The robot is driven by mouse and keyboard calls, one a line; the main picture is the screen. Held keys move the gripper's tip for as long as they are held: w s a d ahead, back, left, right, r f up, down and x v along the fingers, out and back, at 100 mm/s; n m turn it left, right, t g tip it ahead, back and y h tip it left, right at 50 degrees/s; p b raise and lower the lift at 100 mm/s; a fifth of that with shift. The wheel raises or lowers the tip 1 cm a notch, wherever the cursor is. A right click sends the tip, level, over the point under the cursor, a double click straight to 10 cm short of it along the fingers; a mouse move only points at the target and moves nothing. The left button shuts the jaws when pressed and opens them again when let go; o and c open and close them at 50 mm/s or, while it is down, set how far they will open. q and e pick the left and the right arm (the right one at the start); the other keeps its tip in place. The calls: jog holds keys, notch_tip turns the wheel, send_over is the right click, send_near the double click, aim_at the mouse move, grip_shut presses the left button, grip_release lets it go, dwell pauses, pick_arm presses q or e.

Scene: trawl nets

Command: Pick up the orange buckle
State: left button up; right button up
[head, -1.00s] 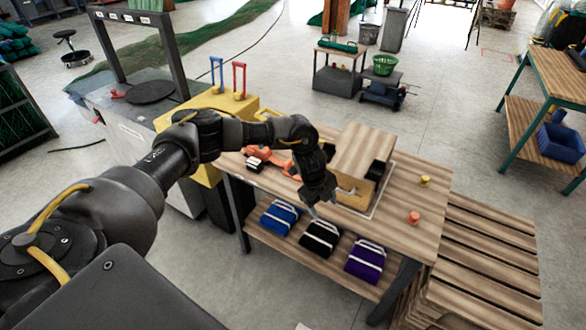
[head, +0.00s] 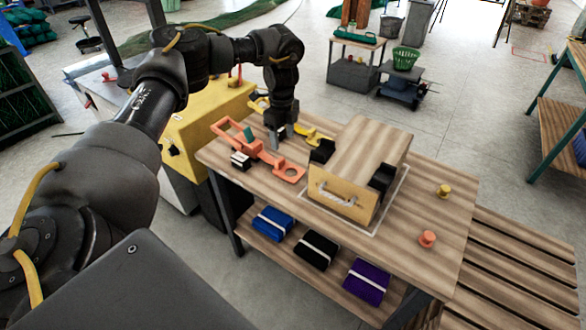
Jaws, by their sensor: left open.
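A long flat orange piece (head: 262,152), which looks like the orange buckle, lies on the left part of the wooden workbench (head: 410,260). It has a frame-shaped left end and a ring at its right end. My left gripper (head: 281,133) is open and points down just behind the orange piece, near its ring end. I cannot tell whether its fingertips touch anything. A yellow piece (head: 316,136) lies right beside the fingers and is partly hidden. My right gripper is out of view.
A wooden box (head: 345,190) with black corners and a rope handle stands right of the gripper. A small black-and-white block (head: 240,160) lies by the orange piece. An orange knob (head: 427,239) and yellow knob (head: 444,191) stand at the right. Folded bundles lie on the lower shelf.

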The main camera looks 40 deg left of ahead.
pick_arm(q)
send_over(281, 160)
jog(key=f, duration=0.5)
jog(key=shift+w+d+f+p, duration=0.15)
jog(key=shift+d+f+p, duration=0.05)
jog(key=shift+d+p, duration=0.2)
jog(key=shift+a+f, duration=0.1)
jog(key=shift+f, duration=0.35)
jog(key=f, duration=0.1)
jog(key=f+p, duration=0.1)
jog(key=f, duration=0.2)
jog(key=shift+a+f, duration=0.2)
jog(key=shift+a, duration=0.1)
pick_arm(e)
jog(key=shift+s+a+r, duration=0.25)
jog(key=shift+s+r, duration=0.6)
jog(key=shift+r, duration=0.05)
